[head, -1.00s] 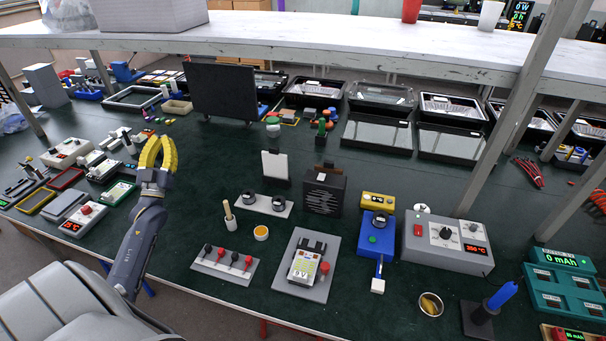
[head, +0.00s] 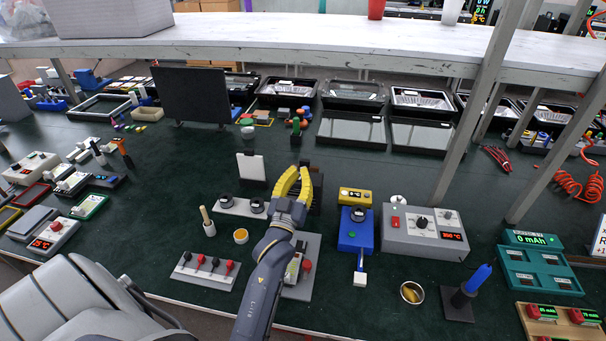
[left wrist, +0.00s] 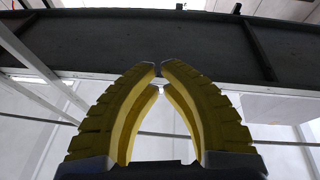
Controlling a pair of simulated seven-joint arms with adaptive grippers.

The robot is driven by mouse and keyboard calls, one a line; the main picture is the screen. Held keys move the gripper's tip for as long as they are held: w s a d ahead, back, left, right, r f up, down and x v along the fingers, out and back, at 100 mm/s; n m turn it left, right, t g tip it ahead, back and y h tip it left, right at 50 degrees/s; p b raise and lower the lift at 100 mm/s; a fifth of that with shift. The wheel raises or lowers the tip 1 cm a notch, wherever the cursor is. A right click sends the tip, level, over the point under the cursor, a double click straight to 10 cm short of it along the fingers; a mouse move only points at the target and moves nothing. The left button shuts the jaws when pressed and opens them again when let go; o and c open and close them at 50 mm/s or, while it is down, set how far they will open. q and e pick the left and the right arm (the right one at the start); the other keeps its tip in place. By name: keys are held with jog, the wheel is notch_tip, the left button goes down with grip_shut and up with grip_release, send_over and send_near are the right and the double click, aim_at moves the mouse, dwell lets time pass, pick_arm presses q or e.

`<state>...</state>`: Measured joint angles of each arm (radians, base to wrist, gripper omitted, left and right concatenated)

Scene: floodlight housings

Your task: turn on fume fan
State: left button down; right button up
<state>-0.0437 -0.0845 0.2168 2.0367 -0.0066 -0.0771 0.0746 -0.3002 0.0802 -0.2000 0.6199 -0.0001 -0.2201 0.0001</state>
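The fume fan appears to be the black box with a wavy front grille. In the head view it is mostly hidden behind my left gripper, and only a dark part of the fan (head: 317,192) shows to the right of the yellow fingers. Its switch cannot be seen. My left gripper (head: 299,169) points up and away in front of it; whether it touches the box cannot be told. In the left wrist view the curved yellow fingers (left wrist: 160,66) meet at their tips with nothing between them. My right gripper is not in view.
A blue device (head: 355,238) and a grey control station (head: 424,232) stand to the right. A white panel (head: 251,167) stands behind left. A grey plate (head: 301,285) lies under my left arm. A white shelf (head: 270,50) spans overhead at the back.

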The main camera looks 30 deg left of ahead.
pick_arm(q)
jog(key=s+f, duration=0.1)
jog(key=s+a+f+g+y, duration=0.1)
jog(key=f, duration=0.1)
jog(key=f+g, duration=0.1)
jog(key=shift+s+a+f+y, duration=0.25)
jog(key=shift+s+a+y, duration=0.1)
jog(key=shift+s+y, duration=0.05)
notch_tip(320, 180, up, 2)
send_over(297, 182)
jog(key=shift+s, duration=0.15)
jog(key=shift+w+a+f, duration=0.1)
jog(key=shift+w+f, duration=0.15)
jog(key=shift+f, duration=0.55)
jog(key=shift+s+f, duration=0.2)
jog(key=shift+f, duration=0.9)
